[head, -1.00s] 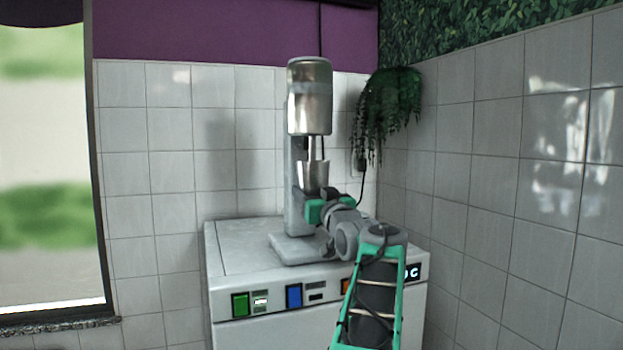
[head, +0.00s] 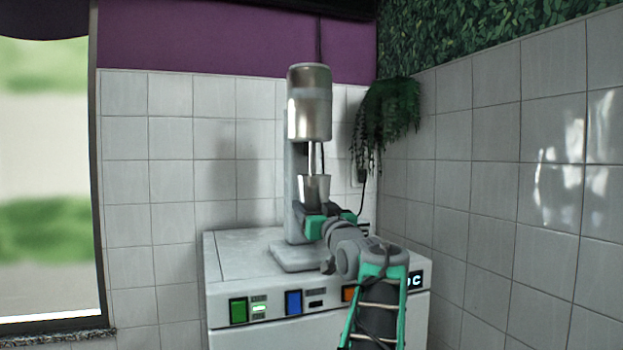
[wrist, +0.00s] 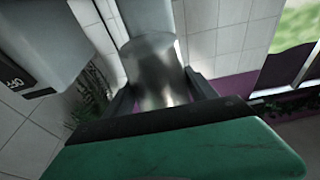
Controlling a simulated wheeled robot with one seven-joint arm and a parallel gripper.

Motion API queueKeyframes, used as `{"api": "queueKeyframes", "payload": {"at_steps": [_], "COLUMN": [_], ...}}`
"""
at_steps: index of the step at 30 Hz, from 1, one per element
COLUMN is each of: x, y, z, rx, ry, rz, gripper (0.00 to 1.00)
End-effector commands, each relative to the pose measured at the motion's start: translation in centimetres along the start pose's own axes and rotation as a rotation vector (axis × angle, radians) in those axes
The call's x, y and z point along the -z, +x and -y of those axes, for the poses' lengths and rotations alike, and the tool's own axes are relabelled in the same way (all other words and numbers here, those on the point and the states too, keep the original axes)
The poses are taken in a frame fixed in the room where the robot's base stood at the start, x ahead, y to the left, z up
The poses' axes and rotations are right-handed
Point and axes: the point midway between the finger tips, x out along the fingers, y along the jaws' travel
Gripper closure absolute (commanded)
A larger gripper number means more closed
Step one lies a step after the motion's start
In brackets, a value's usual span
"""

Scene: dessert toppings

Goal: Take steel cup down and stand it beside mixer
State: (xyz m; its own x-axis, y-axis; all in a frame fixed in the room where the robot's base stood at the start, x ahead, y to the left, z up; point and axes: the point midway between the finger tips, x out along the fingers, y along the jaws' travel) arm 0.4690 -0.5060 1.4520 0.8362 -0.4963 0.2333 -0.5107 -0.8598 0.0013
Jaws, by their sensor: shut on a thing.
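The steel cup (head: 314,188) is upright below the motor head of the mixer (head: 309,105), in front of its stand. The mixer's thin spindle comes down from the head towards the cup's open top. My gripper (head: 317,208) is shut on the cup's lower part, which is partly hidden behind the green and grey gripper body. In the wrist view the shiny cup (wrist: 155,72) sits between my two dark fingers. The cup is clear of the mixer's base plate (head: 291,258). I cannot tell whether the spindle's tip is still inside the cup.
The mixer stands on a white cabinet (head: 235,262) with coloured buttons along its front. Free top surface lies left of the mixer's base. My arm covers the right part. A hanging plant (head: 388,110) and a cable are at the right, near the tiled walls.

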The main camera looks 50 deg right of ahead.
Motion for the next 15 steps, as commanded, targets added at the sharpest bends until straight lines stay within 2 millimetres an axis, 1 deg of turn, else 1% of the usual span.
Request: {"api": "queueKeyframes", "payload": {"at_steps": [3,15], "x": [-1.0,-3.4], "y": [-0.4,-1.2], "z": [0.0,0.0], "rx": [0.000,0.000], "ry": [-0.001,-0.001], "rz": [-0.003,-0.003], "gripper": [0.99,0.99]}}
